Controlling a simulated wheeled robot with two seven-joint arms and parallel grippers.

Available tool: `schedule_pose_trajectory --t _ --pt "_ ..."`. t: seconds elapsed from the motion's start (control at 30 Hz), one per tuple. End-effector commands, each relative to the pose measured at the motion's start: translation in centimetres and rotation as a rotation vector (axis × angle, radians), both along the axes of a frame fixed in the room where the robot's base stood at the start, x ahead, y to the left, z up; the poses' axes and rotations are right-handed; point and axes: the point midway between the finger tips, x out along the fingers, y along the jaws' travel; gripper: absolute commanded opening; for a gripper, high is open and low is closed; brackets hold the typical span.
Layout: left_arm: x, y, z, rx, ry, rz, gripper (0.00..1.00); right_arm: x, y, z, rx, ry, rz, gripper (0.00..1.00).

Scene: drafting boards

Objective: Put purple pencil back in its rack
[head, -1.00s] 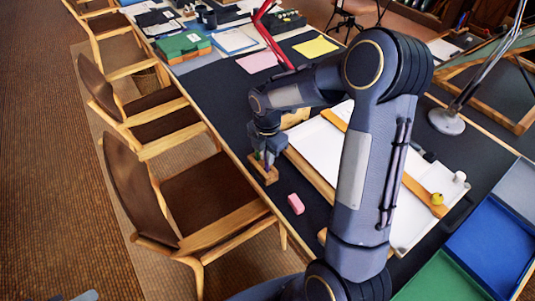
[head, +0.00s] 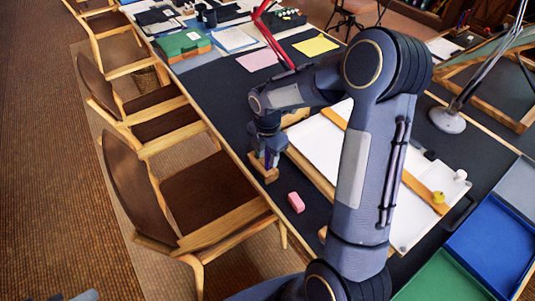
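The small wooden rack (head: 271,177) stands on the dark table top near its left edge. My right gripper (head: 267,161) points down right at the rack, its fingers low over it. A narrow purple upright shape, likely the purple pencil (head: 267,159), shows between the fingers. The fingers and the rack hide most of it, and I cannot tell whether its lower end is in a hole. The view is too small to tell whether the fingers touch it. My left gripper is not in view; only a small grey part of mine shows at the bottom left edge.
A pink eraser (head: 296,202) lies just in front of the rack. A white drawing board (head: 319,145) with a wooden rule (head: 424,191) lies to the right, partly behind my arm. Blue (head: 492,240) and green (head: 444,278) trays are at lower right. Chairs (head: 195,199) line the left edge.

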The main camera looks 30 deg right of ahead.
Motion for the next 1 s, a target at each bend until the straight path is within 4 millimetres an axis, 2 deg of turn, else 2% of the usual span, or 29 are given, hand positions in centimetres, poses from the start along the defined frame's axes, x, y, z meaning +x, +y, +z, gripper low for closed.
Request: schedule_pose_trajectory --t 0.13,0.23,0.5,0.63,0.77,1.0 --pt "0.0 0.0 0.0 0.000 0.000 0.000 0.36 0.0 0.0 0.1 0.000 -0.001 0.000 0.38" --pt "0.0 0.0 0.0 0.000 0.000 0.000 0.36 0.1 0.0 1.0 0.000 -0.003 0.000 0.38" --pt "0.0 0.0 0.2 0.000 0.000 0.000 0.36 0.1 0.0 5.6 0.000 -0.005 -0.001 0.38" --pt "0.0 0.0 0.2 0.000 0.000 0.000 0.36 0.1 0.0 7.1 0.000 -0.002 0.000 0.38" --pt "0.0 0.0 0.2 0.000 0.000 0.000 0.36 0.0 0.0 7.8 -0.001 -0.001 0.001 0.38" --pt "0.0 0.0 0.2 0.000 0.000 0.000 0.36 0.0 0.0 7.8 0.000 0.000 0.000 0.38"
